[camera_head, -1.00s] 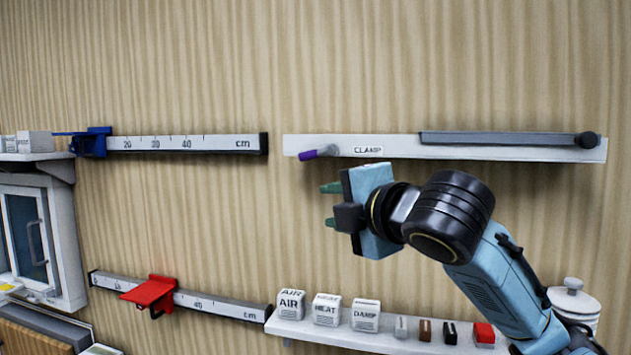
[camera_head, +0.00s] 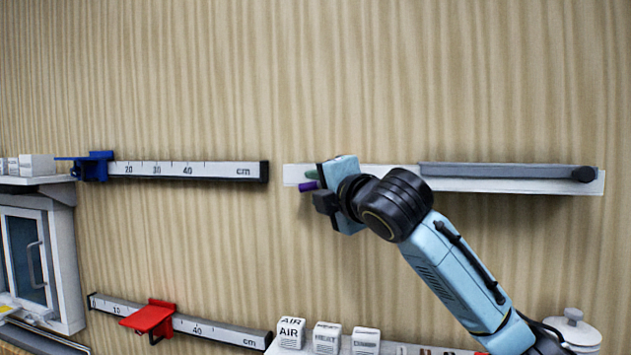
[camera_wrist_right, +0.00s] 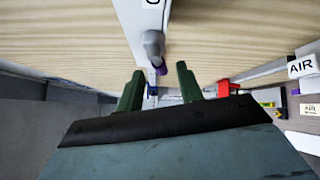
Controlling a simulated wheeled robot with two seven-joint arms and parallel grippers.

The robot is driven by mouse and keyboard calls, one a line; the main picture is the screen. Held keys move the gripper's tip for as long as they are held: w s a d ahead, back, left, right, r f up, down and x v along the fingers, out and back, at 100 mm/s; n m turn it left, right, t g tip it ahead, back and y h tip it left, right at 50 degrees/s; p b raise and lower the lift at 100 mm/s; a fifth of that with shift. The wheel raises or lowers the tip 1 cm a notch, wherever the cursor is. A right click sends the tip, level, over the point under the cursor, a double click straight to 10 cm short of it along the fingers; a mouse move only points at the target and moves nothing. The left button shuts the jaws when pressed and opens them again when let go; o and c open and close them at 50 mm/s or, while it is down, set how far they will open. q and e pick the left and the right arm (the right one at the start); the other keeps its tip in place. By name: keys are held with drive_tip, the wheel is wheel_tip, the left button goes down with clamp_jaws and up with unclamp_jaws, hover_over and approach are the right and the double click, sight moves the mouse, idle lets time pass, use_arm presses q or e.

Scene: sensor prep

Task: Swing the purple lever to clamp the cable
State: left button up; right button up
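The purple lever (camera_head: 308,186) shows at the left end of the white clamp rail (camera_head: 292,174) on the wall. My right gripper (camera_head: 312,180) is at this lever, and its blue body covers the lever's grey base in the head view. In the right wrist view, the lever's grey pivot (camera_wrist_right: 153,44) and purple tip lie in line with the gap between the two green fingers (camera_wrist_right: 160,76). These fingers are apart, and no grip on the lever shows. A dark grey bar (camera_head: 500,171) lies along the rail's right part; I cannot make out a cable. My left gripper is out of view.
A ruler rail with a blue slider (camera_head: 95,166) is at the left, and one with a red slider (camera_head: 150,316) is below it. A shelf with labelled white blocks (camera_head: 327,338) is under my right arm. The wall above the rail is clear.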

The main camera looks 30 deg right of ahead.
drive_tip(key=shift+w+d, duration=0.1)
drive_tip(key=shift+w, duration=0.65)
clamp_jaws()
drive_tip(key=shift+f+m+b, duration=0.1)
drive_tip(key=shift+m+b, duration=0.3)
drive_tip(key=shift+b, duration=0.05)
drive_tip(key=shift+r+m+t+h+b, duration=0.3)
drive_tip(key=shift+m+t+b, duration=0.2)
drive_tip(key=shift+m+t, duration=0.25)
unclamp_jaws()
